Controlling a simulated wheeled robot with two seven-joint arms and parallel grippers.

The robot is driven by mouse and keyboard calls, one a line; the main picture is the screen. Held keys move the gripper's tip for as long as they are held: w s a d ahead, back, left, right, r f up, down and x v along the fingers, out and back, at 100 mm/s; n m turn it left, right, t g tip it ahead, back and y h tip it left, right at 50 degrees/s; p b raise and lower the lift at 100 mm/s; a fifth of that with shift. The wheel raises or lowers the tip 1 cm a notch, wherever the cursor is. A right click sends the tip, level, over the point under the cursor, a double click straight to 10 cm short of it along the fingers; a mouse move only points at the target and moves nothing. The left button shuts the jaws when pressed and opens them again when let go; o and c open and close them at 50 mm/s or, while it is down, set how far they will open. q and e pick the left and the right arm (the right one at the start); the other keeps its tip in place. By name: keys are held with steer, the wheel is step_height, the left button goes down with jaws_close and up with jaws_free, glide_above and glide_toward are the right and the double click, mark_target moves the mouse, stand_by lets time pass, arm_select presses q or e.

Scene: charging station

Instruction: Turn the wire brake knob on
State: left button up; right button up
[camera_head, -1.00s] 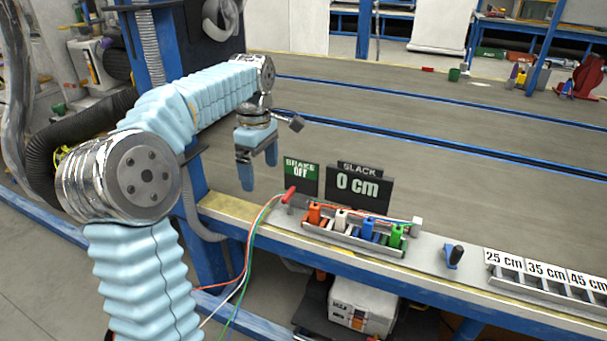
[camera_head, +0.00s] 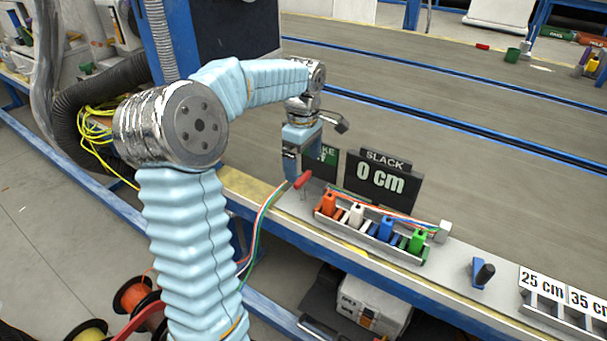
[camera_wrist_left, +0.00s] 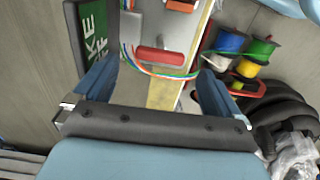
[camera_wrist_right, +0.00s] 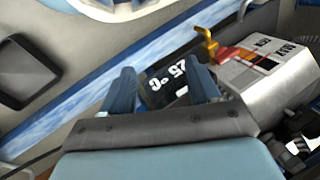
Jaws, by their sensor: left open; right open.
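The wire brake knob is a red handle (camera_head: 303,180) on the bench strip, left of the wire holder. In the left wrist view the red knob (camera_wrist_left: 160,56) lies crosswise ahead of my fingertips, between their lines. My left gripper (camera_head: 303,166) is open and empty, just above and behind the knob; I see no contact. The left gripper (camera_wrist_left: 157,72) also shows its two spread fingers in its wrist view. The green brake sign (camera_head: 321,160) is partly hidden by the gripper. My right gripper (camera_wrist_right: 160,78) is open and empty, away from the knob.
The black slack display (camera_head: 381,182) reads 0 cm. The wire holder (camera_head: 365,232) with coloured clips stands right of the knob. Coloured wires (camera_head: 262,213) hang over the bench edge. The grey board behind is mostly clear.

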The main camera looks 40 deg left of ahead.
mark_target(303, 177)
arm_select(q)
steer(key=shift+f, duration=1.95)
steer(key=c, duration=1.1)
steer(key=shift+o, duration=0.2)
